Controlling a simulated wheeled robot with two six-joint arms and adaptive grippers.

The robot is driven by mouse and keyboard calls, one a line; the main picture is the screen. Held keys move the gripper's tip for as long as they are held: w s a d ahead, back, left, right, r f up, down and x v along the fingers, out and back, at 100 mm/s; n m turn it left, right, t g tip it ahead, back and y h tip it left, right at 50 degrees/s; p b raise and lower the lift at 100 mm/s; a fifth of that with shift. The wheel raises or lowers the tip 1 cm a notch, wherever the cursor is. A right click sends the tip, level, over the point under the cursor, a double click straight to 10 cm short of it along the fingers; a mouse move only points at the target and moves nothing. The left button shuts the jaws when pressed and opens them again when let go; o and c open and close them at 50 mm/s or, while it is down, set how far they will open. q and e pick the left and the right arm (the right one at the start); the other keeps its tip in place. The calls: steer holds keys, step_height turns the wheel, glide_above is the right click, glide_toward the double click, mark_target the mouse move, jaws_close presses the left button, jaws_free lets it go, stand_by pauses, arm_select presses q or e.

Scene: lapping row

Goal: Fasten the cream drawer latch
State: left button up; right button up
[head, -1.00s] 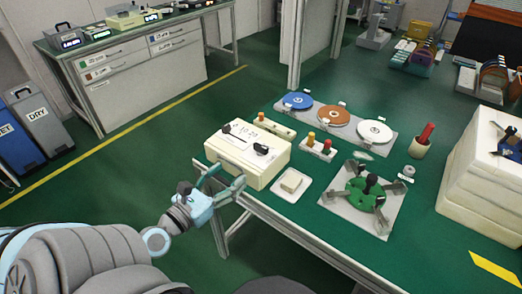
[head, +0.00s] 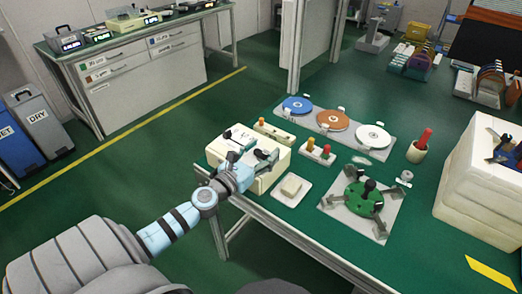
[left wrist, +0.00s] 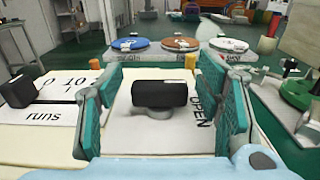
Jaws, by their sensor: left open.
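The cream drawer box (head: 275,172) stands at the table's near left corner. Its black latch knob (left wrist: 160,94) sits on a pale plate marked OPEN, crosswise in the left wrist view. My left gripper (head: 251,153) is over the box top, from the left. In the left wrist view its teal fingers (left wrist: 160,80) are spread, one on each side of the knob, with visible gaps. In the head view the gripper partly hides the knob and the box top. My right gripper is not in view.
A second black knob (left wrist: 18,92) is beside a runs scale left of the latch. A small white dish (head: 291,191) lies right of the box. Coloured discs (head: 333,120) lie behind, and a green fixture (head: 362,200) stands further right.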

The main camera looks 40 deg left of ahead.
arm_select(q)
steer(key=shift+c, duration=0.6)
steer(key=c, duration=1.1)
steer(key=shift+o, duration=0.2)
